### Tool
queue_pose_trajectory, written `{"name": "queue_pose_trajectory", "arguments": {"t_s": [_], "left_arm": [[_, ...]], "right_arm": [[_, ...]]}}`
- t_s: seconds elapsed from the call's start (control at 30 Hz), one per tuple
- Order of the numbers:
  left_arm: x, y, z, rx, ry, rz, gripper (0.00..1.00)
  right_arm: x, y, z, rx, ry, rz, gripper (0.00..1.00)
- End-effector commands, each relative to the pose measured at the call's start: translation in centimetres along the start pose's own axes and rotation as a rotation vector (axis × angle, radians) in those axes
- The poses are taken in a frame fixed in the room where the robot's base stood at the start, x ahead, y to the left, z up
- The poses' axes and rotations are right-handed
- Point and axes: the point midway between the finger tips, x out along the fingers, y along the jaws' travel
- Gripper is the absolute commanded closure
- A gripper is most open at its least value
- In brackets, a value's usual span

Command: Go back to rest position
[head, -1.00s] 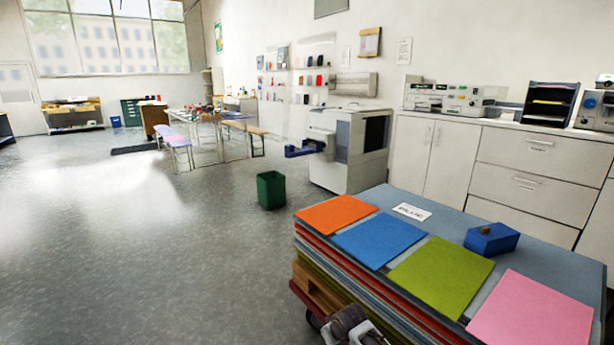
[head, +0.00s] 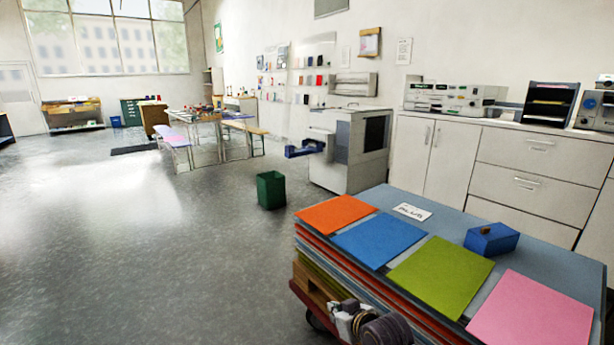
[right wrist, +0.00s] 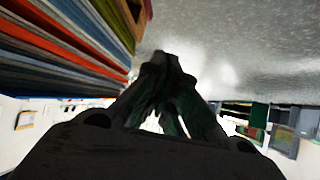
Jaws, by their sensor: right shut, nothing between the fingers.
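My right gripper (head: 350,312) shows at the bottom of the head view, beside the near left side of the sheet stack. In the right wrist view its fingers (right wrist: 164,68) are shut with their tips together, and nothing shows between them. The stack of coloured sheets (right wrist: 60,50) fills the upper left of that view, apart from the fingertips. My left gripper is in neither view.
A green bin (head: 271,190) stands on the floor. The floor to the left is open.

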Motion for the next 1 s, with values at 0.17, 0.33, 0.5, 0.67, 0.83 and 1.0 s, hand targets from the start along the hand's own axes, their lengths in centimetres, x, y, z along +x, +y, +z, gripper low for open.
{"name": "queue_pose_trajectory", "arguments": {"t_s": [0.17,0.33,0.5,0.67,0.83,1.0], "left_arm": [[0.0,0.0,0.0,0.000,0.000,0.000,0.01],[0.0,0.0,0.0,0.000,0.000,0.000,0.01],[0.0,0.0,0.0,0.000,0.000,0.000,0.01],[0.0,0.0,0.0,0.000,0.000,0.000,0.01],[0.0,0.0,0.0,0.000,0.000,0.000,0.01],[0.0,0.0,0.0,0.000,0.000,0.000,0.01]], "right_arm": [[-2.3,0.1,2.1,0.041,0.000,0.007,1.00],[-4.0,0.2,4.5,0.077,-0.016,0.014,1.00],[-5.4,0.2,7.5,0.113,-0.050,0.019,1.00],[-6.3,0.0,10.9,0.147,-0.099,0.021,1.00],[-6.9,-0.6,15.6,0.183,-0.174,0.018,1.00],[-7.7,-1.7,20.4,0.217,-0.256,0.011,1.00]]}}
